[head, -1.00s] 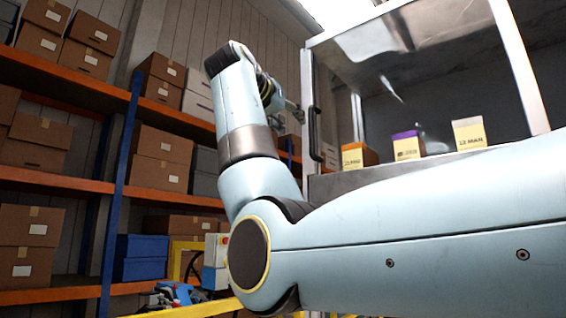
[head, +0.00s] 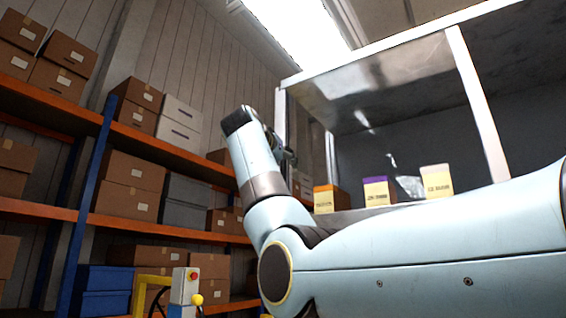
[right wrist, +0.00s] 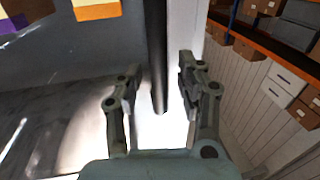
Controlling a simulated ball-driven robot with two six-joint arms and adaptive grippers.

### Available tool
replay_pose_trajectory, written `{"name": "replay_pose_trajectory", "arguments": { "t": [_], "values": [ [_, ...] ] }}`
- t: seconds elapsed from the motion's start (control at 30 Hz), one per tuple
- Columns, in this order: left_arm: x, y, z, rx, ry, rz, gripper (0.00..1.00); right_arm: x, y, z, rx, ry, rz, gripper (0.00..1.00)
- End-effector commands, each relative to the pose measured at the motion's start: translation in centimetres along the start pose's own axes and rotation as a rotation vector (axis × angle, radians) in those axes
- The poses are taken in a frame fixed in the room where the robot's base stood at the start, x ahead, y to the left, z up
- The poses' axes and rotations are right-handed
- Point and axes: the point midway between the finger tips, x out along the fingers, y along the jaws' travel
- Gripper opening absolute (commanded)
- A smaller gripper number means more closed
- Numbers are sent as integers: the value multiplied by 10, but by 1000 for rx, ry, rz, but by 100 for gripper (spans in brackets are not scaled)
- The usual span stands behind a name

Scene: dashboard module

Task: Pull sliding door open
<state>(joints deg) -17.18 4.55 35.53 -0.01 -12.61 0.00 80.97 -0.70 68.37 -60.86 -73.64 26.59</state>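The cabinet has a clear glass front with a pale metal frame (head: 281,112) at its left edge. Its dark vertical door handle (right wrist: 157,65) shows in the right wrist view, in front of a pale frame post. My right gripper (right wrist: 160,82) has its two fingers apart, one on each side of the handle, with gaps visible on both sides. In the head view the right gripper (head: 286,152) is small, partly hidden by my own wrist, at the cabinet's left edge. The handle is hard to make out there. My left gripper is not in view.
Inside the cabinet stand orange-topped (head: 324,200), purple-topped (head: 379,192) and cream (head: 437,182) boxes. An orange and blue shelf rack (head: 130,228) with cardboard boxes stands at the left. A yellow frame with a control box (head: 185,286) is below. My right arm crosses the lower right.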

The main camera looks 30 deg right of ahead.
Motion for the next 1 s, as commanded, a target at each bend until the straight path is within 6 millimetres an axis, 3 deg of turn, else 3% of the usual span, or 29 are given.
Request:
{"name": "replay_pose_trajectory", "arguments": {
  "t": [0.17,0.43,1.0],
  "values": [
    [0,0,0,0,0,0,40,0,0,0,0,0,0,36],
    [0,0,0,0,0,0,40,0,0,0,0,0,0,0],
    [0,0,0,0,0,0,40,-1,0,1,0,-2,0,0]
  ]
}}
